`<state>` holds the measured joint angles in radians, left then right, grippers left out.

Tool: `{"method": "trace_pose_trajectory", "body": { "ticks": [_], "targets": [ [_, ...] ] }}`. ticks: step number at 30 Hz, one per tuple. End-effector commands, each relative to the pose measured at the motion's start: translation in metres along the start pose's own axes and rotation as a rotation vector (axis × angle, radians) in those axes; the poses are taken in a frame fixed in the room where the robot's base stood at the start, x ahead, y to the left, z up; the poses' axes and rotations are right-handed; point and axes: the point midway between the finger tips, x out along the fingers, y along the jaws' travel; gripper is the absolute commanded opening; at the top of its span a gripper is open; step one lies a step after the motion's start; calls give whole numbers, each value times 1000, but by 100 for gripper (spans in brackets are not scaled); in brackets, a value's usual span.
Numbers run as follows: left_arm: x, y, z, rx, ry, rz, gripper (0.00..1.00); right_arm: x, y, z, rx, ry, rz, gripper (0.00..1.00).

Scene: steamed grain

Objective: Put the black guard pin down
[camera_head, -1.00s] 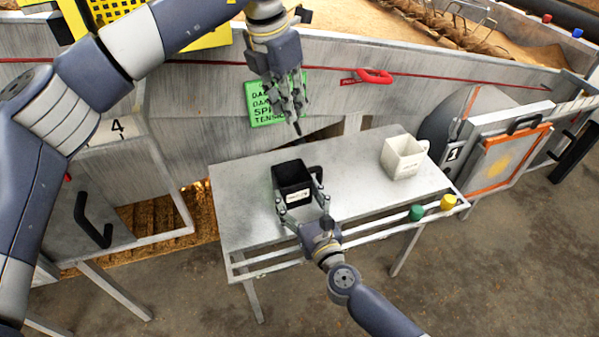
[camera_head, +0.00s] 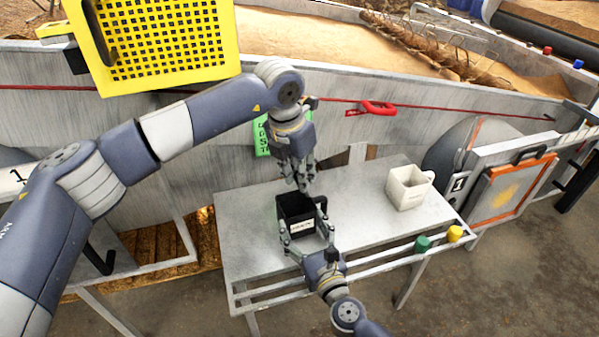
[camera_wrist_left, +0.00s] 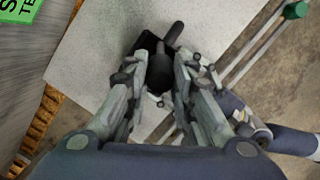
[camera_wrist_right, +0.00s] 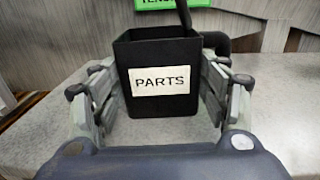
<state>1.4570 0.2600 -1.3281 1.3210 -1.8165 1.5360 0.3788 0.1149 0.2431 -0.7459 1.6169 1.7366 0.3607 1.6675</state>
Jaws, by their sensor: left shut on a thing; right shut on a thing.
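The black guard pin (camera_wrist_right: 184,14) is a dark rod coming down to the black PARTS cup (camera_wrist_right: 160,98). Whether its lower end is inside the cup or just above the rim I cannot tell. My left gripper (camera_head: 303,187) is shut on the pin, over the cup; the dark pin (camera_wrist_left: 160,72) also shows between its fingers in the left wrist view. My right gripper (camera_head: 304,215) is shut on the black cup (camera_head: 297,212), one finger on each side, and the cup is upright at the grey table (camera_head: 250,250).
A white mug (camera_head: 408,188) stands on the table at the right. Green (camera_head: 422,244) and yellow (camera_head: 455,234) knobs sit on the front rail. A grey metal wall rises behind the table. A yellow perforated guard (camera_head: 165,45) is at upper left. The table's left part is clear.

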Motion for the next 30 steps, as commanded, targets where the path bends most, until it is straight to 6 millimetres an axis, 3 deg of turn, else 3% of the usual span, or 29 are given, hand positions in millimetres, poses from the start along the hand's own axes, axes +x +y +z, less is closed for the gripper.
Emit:
{"method": "trace_pose_trajectory", "body": {
  "ticks": [9,10,12,23,30],
  "targets": [
    [2,0,0,1,-1,0,0,0,0,0,0,0,0,43],
    [1,0,0,1,-1,1,30,0,0,0,0,0,0,43],
    [1,0,0,1,-1,0,43,0,0,0,0,0,0,43],
    [-1,0,1,1,-2,0,43,0,0,0,0,0,0,43],
    [-37,0,1,2,-5,2,43,0,0,0,0,0,0,43]
  ]
}}
